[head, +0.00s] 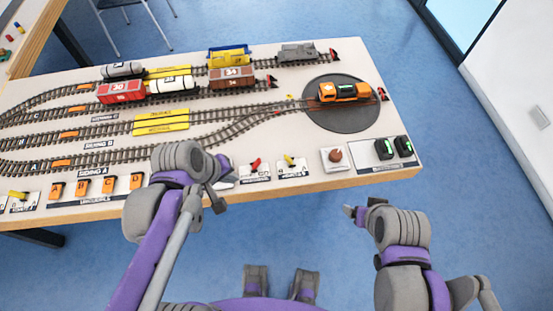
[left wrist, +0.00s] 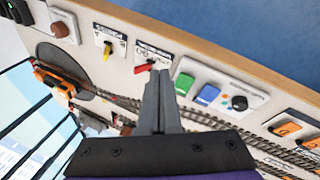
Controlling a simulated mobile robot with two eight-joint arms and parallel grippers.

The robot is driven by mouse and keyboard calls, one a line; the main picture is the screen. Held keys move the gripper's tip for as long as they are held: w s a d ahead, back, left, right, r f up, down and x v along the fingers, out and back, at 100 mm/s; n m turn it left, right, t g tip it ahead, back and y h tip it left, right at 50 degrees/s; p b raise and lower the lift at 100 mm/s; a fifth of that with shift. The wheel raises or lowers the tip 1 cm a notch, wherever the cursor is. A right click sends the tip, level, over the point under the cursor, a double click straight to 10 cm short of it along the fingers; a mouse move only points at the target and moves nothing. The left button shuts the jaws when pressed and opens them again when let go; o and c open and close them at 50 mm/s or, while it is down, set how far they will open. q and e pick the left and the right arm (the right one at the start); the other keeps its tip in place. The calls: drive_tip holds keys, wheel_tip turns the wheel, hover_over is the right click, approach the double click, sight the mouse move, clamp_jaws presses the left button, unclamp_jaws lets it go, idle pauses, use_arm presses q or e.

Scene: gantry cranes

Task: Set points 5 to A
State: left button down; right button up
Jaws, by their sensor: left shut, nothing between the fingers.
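Two small lever plates stand at the table's front edge, one with a red lever (head: 255,163) and one with a yellow lever (head: 290,160). Their small print is too blurred for me to read which is points 5. In the left wrist view the red lever (left wrist: 143,68) is just left of my fingertips and the yellow lever (left wrist: 108,48) lies farther left. My left gripper (head: 230,181) is shut and empty, just left of the red lever's plate; I cannot tell if it touches. My right gripper (head: 348,211) is off the front edge, its jaws unclear.
A brown button (head: 335,155) and a dark panel with green lights (head: 394,148) lie to the right. A turntable (head: 325,118) carries an orange locomotive (head: 345,91). Green (left wrist: 184,84) and blue (left wrist: 208,94) buttons sit beside my left fingers. Wagons stand on tracks behind.

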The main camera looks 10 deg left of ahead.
sight(289, 160)
use_arm(q)
drive_tip(key=w+d+f+n+h+b, duration=0.1)
drive_tip(key=w+n+h+b, duration=0.1)
drive_tip(key=w+n, duration=0.3)
drive_tip(key=w+d+f+n+g+h+b, duration=0.1)
drive_tip(key=w+d+f+n+h, duration=0.1)
drive_tip(key=w+n, duration=0.3)
drive_tip(key=shift+w+n+g+h+b, duration=0.35)
drive_tip(key=shift+n+h, duration=0.55)
drive_tip(key=shift+n, duration=0.9)
drive_tip(key=b+x, duration=0.1)
drive_tip(key=x, duration=0.9)
